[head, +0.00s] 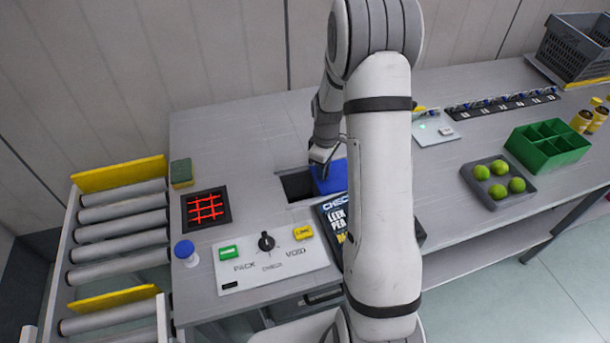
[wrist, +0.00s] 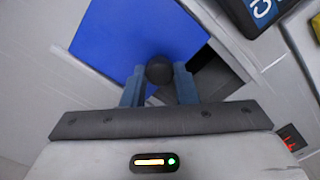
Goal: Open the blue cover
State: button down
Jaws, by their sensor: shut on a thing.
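The blue cover (head: 333,176) is a flat blue panel over a square opening in the grey worktop, partly hidden behind my arm in the head view. The dark opening (head: 296,186) shows at its left side. In the wrist view the blue cover (wrist: 140,38) fills the upper middle, and a dark part of the opening (wrist: 215,75) shows to its right. My gripper (wrist: 159,82) is shut on a round black knob (wrist: 159,69) at the cover's near edge. In the head view my gripper (head: 320,166) is at the cover's left edge.
A control panel (head: 268,262) with buttons and a black dial lies in front. A roller conveyor (head: 120,238) is at the left. A green divided box (head: 548,145) and a tray of green balls (head: 475,190) are at the right.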

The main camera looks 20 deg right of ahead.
jog(key=shift+d, duration=0.45)
jog(key=c, duration=1.1)
grip_release()
jog(key=shift+a, duration=0.1)
notch_tip(320, 180, up, 8)
jog(key=shift+f+b, duration=0.2)
jog(key=shift+b, duration=0.4)
jog(key=shift+r, duration=0.15)
